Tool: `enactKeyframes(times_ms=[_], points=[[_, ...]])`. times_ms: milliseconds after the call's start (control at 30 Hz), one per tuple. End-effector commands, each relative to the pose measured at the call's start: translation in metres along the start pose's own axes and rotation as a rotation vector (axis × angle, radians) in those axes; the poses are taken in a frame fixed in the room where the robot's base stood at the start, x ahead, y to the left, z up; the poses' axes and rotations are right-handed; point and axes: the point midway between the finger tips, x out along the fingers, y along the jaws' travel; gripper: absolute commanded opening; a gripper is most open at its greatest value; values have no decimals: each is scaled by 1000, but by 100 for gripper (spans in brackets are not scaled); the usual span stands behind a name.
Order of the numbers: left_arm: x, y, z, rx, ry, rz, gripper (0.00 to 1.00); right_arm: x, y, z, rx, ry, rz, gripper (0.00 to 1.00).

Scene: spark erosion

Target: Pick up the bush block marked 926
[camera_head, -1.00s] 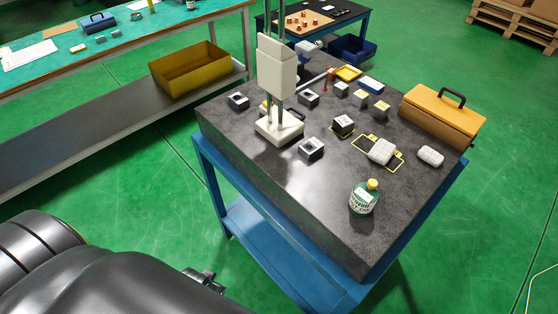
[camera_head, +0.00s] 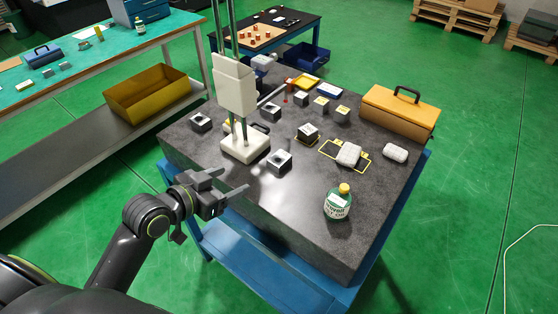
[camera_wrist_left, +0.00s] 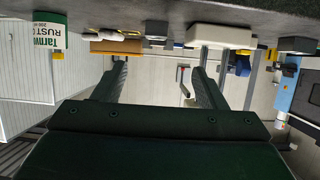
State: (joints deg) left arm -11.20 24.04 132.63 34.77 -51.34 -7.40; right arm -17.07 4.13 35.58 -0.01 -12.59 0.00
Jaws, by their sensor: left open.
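Several small metal blocks stand on the dark stone plate (camera_head: 300,225); no marking 926 is readable, so I cannot tell which block bears it. Blocks with dark round holes stand at the left (camera_head: 200,122), behind the stand (camera_head: 271,113) and in front of it (camera_head: 279,161). A darker block (camera_head: 308,133) sits on a yellow-edged patch. Three more blocks, (camera_head: 301,99), (camera_head: 321,105) and (camera_head: 342,114), stand farther back. My left gripper (camera_head: 235,179) is open and empty by the plate's front left edge, short of the blocks. Its open fingers also show in the left wrist view (camera_wrist_left: 160,68).
A tall white-bodied stand (camera_head: 236,88) rises between the left blocks. A green bottle (camera_head: 337,205) is near the front right; white wrapped lumps (camera_head: 349,155) and an orange toolbox (camera_head: 398,112) lie right. The plate's front middle is clear.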

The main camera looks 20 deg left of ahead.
Motion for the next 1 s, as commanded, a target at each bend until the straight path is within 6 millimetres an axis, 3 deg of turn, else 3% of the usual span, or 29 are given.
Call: enactKeyframes(times_ms=[167, 600, 1000], points=[[20, 0, -6, -7, 16, 6, 65, -4, -1, 0, 1, -1, -1, 36], [99, 2, -6, -4, 11, 6, 65, -19, 9, 0, -4, -3, 9, 36], [127, 2, -8, -1, 11, 5, 65, -26, 11, 0, -4, -4, 10, 36]])
